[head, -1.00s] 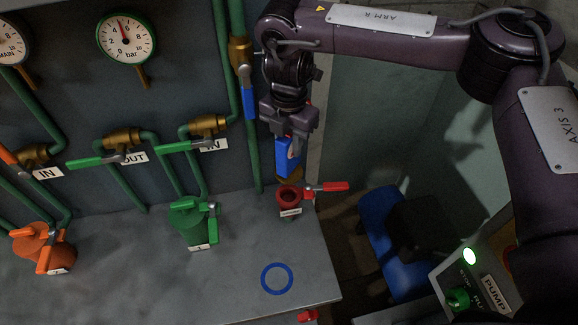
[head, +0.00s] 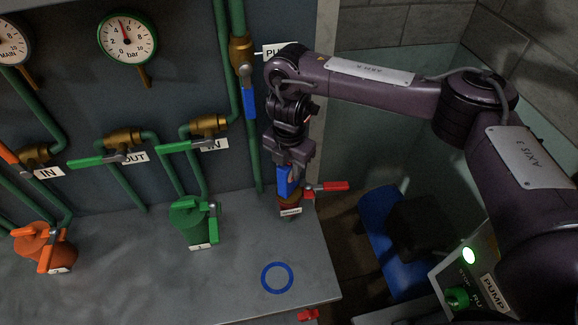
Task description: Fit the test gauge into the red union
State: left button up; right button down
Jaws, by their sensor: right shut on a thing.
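My right gripper (head: 288,165) points down and is shut on the test gauge (head: 283,182), a blue block-like body partly hidden by the fingers. The gauge is upright, directly over the red union (head: 291,205) near the back right of the bench. The gauge's lower end meets or overlaps the union's mouth in the head view; how deep it sits I cannot tell. The union has a small label on its front and a red lever (head: 327,187) out to the right. My left gripper is not in view.
A green pot (head: 190,226) and an orange pot (head: 42,250) with levers stand on the grey bench (head: 140,275). A blue ring (head: 277,278) marks clear bench in front. Green pipes and dials line the wall. The pump panel (head: 470,285) is at lower right.

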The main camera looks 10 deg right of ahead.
jog(key=shift+f, duration=0.3)
jog(key=c, duration=1.1)
grip_release()
jog(key=shift+r, duration=0.15)
jog(key=shift+r, duration=0.35)
jog(key=shift+w+r, duration=0.1)
jog(key=shift+r, duration=0.3)
notch_tip(320, 180, up, 11)
jog(key=shift+b, duration=0.55)
